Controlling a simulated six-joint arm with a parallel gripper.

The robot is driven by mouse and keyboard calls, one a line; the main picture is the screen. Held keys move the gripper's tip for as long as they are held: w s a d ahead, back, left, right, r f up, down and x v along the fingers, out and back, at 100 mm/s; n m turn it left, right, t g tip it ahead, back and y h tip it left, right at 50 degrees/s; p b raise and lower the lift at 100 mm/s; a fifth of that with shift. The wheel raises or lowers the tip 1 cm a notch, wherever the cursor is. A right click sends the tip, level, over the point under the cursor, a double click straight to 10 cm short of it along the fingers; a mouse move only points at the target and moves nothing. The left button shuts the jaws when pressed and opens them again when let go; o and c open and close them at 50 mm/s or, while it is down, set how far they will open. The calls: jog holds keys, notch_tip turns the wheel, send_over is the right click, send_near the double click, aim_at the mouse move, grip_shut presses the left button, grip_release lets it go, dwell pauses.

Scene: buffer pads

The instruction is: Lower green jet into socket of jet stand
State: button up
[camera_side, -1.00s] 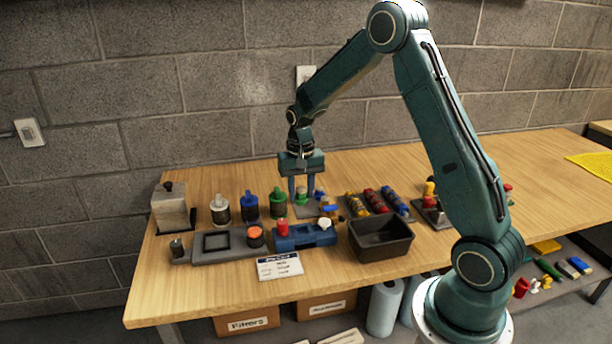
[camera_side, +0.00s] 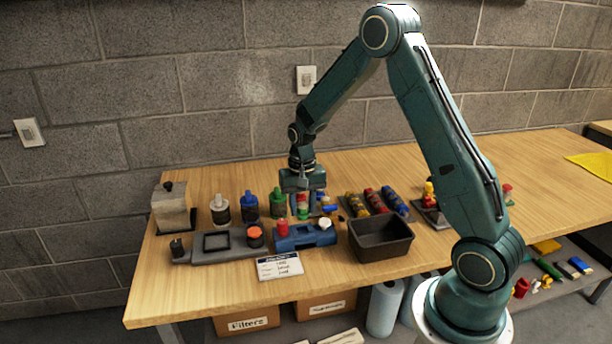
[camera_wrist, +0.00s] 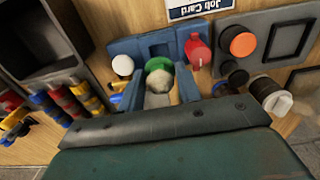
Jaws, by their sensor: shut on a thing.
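My gripper (camera_side: 303,208) is shut on the green jet, pointing down behind the blue block. The green jet (camera_wrist: 158,64) shows as a round green end with a pale grey part between the two blue fingers in the wrist view. In the side view it is small and partly hidden by the fingers. The blue block (camera_side: 306,239), which may be the jet stand, carries a red piece (camera_side: 281,228) at left and a white knob (camera_side: 325,224) at right. In the wrist view the green jet overlaps the block's middle. I cannot tell whether it touches a socket.
A black bin (camera_side: 380,240) stands right of the block. Bottles with white (camera_side: 219,207), blue (camera_side: 250,203) and green (camera_side: 278,201) tops stand to the left. A grey tray (camera_side: 205,255) and a job card (camera_side: 279,268) lie nearby. Small yellow-and-blue parts (camera_side: 329,208) sit close to the gripper.

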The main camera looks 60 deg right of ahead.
aim_at(301, 214)
jog(key=shift+f, duration=1.6)
jog(key=shift+f, duration=1.15)
dwell(0.7)
jog(key=o, duration=1.1)
jog(key=shift+c, duration=0.2)
jog(key=shift+w+a+r, duration=0.1)
jog(key=shift+w+r, duration=0.1)
jog(key=shift+r, duration=0.7)
jog(key=r, duration=1.1)
jog(key=shift+s+r, duration=0.25)
jog(key=shift+r, duration=0.3)
